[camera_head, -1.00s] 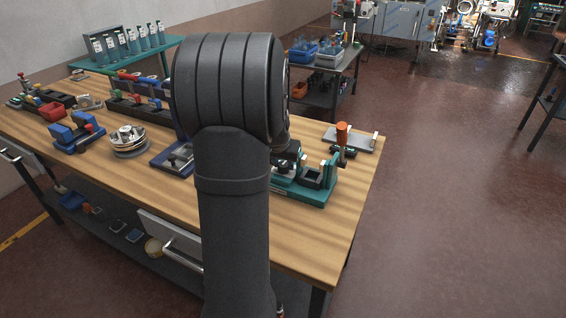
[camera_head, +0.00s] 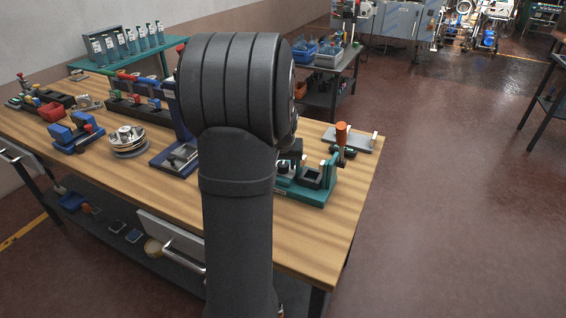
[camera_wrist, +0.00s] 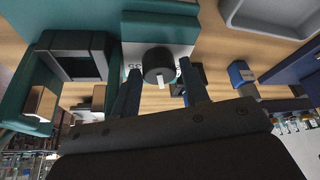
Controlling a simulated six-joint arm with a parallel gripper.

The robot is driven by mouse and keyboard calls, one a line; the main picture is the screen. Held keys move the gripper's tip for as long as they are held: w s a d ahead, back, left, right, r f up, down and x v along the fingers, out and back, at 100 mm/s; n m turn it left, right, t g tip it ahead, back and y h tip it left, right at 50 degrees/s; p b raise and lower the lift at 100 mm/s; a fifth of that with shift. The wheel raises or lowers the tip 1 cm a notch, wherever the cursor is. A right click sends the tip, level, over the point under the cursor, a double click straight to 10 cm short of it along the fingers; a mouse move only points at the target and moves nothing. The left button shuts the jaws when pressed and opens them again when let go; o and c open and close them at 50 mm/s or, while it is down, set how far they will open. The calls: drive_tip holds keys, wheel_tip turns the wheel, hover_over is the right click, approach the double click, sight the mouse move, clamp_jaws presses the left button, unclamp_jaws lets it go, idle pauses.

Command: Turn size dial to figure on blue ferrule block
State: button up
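A black round dial (camera_wrist: 159,65) with a white pointer mark sits on a pale plate with dark lettering, on a teal fixture (camera_wrist: 159,30). The fixture also shows in the head view (camera_head: 313,196), right of my arm. My gripper (camera_wrist: 162,88) is open in the wrist view, with its two dark fingers on either side of the dial's near edge; contact cannot be told.
A dark blue stand (camera_head: 184,125) is just left of my arm, and a round metal turntable (camera_head: 128,141) is farther left. An orange-handled tool (camera_head: 341,135) stands behind the teal fixture by a grey tray (camera_head: 363,141). The bench's front right is clear.

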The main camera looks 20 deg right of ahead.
drive_tip(key=shift+m, duration=0.3)
drive_tip(key=shift+m+h, duration=0.5)
drive_tip(key=shift+m, duration=0.6)
drive_tip(key=w+v, duration=0.1)
drive_tip(key=v, duration=1.7)
drive_tip(key=w+a+f+n+g+h, duration=0.45)
drive_tip(key=a+f+n, duration=0.45)
drive_tip(key=f+n, duration=0.3)
drive_tip(key=w+a+f+n+t+h, duration=0.1)
drive_tip(key=w+a+n+t+h, duration=0.1)
drive_tip(key=a+n, duration=0.3)
drive_tip(key=w+a+f+n+t+h, duration=0.1)
drive_tip(key=w+a+n+t+h, duration=0.1)
drive_tip(key=a+n, duration=0.4)
drive_tip(key=w+a+f+n+t+h, duration=0.2)
drive_tip(key=a+n, duration=0.3)
drive_tip(key=n, duration=0.1)
drive_tip(key=shift+a+f+t+h, duration=0.1)
drive_tip(key=shift+a+t+h, duration=0.15)
drive_tip(key=shift+a+t, duration=0.1)
